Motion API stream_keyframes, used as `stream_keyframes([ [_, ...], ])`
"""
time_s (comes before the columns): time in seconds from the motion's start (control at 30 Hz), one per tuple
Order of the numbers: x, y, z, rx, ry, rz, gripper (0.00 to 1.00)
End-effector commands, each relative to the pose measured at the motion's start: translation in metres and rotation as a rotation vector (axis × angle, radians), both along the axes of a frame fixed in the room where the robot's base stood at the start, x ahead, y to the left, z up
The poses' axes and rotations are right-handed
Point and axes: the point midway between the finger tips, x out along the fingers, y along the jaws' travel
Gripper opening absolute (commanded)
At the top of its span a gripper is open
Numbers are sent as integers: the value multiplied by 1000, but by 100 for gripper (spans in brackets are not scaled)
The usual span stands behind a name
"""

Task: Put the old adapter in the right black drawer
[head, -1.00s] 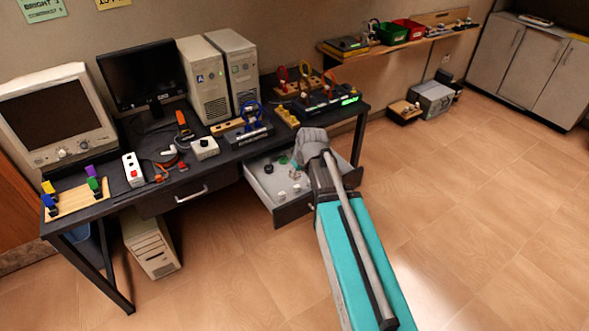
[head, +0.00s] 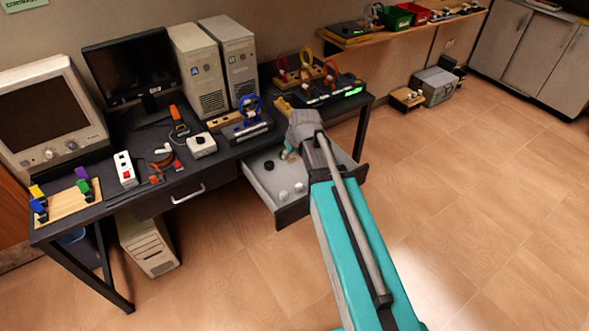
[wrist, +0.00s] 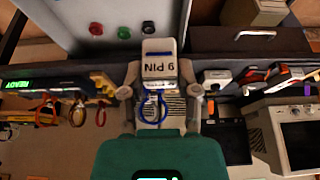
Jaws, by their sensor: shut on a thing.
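My gripper (head: 289,152) is shut on a pale block marked "9 PIN" (wrist: 158,68), seen between the fingers (wrist: 160,88) in the wrist view. This looks like the adapter. In the head view it is small and mostly hidden by my gripper. The right black drawer (head: 293,212) is pulled open under the right side of the desk. My gripper is over the drawer's back part, close to the desk edge.
The black desk (head: 215,172) bears monitors, two computer towers (head: 200,80), a blue-cabled block (head: 248,120) and a lit device (head: 335,92) near my gripper. The left drawer (head: 185,195) is shut.

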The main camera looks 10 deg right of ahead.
Motion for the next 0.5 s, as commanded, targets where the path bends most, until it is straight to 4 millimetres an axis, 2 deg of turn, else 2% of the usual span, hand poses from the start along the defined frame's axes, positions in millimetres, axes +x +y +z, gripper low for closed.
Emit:
stream_keyframes([
  [0.27, 0, -10, -1, 0, 0, -16, 0],
  [0.5, 3, -5, -17, 0, 0, -19, 0],
])
